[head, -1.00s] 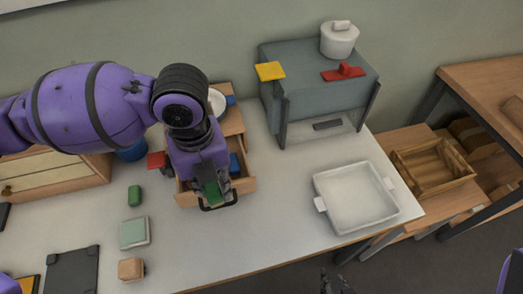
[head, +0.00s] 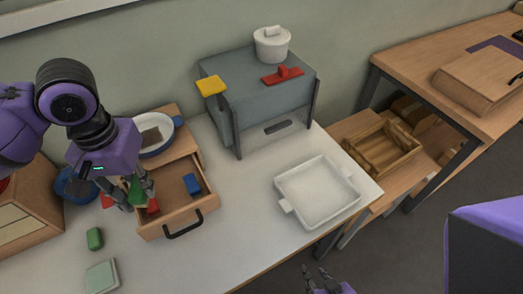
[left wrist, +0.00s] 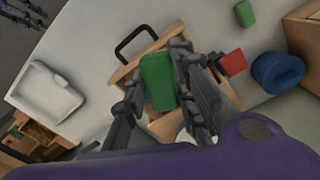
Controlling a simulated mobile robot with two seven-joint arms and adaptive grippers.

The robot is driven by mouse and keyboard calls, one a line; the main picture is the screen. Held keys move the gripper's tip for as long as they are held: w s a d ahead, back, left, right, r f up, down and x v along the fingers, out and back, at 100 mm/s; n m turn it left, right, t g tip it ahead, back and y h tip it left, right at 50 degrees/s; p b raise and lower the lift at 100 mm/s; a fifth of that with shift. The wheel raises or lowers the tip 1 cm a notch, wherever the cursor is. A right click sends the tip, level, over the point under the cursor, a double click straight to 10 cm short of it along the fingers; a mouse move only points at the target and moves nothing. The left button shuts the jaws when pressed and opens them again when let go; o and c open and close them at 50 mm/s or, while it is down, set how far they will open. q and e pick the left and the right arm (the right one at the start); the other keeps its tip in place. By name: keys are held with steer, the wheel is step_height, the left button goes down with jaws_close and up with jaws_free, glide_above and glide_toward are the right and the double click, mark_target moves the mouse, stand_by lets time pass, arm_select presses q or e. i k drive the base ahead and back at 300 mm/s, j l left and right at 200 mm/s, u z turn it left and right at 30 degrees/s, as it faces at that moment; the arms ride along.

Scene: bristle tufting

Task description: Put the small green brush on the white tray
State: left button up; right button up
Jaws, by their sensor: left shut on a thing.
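The small green brush (head: 137,190) is held between the fingers of my left gripper (head: 136,200), above the left side of the open drawer. In the left wrist view the green brush (left wrist: 158,82) shows as a green block between the two dark fingers (left wrist: 157,100); its bristles cannot be made out. The white tray (head: 318,192) stands on the table to the right, empty, with a tab handle on each side. It also shows in the left wrist view (left wrist: 38,108). My right gripper (head: 322,280) is at the bottom edge, its fingers apart and empty.
The open drawer (head: 180,221) holds a blue block (head: 192,184) and a red block (head: 153,206). A grey cabinet (head: 262,105) with a white pot (head: 271,44) stands behind. A green block (head: 94,238) lies at the left. The table between drawer and tray is clear.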

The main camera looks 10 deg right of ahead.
mark_target(316, 192)
steer(key=j+z, duration=0.15)
steer(key=z, duration=0.3)
steer(key=k+j+z, duration=0.1)
steer(key=z, duration=0.35)
steer(key=j+z, duration=0.1)
steer(key=z, duration=0.35)
steer(key=k+z, duration=0.1)
steer(key=z, duration=0.35)
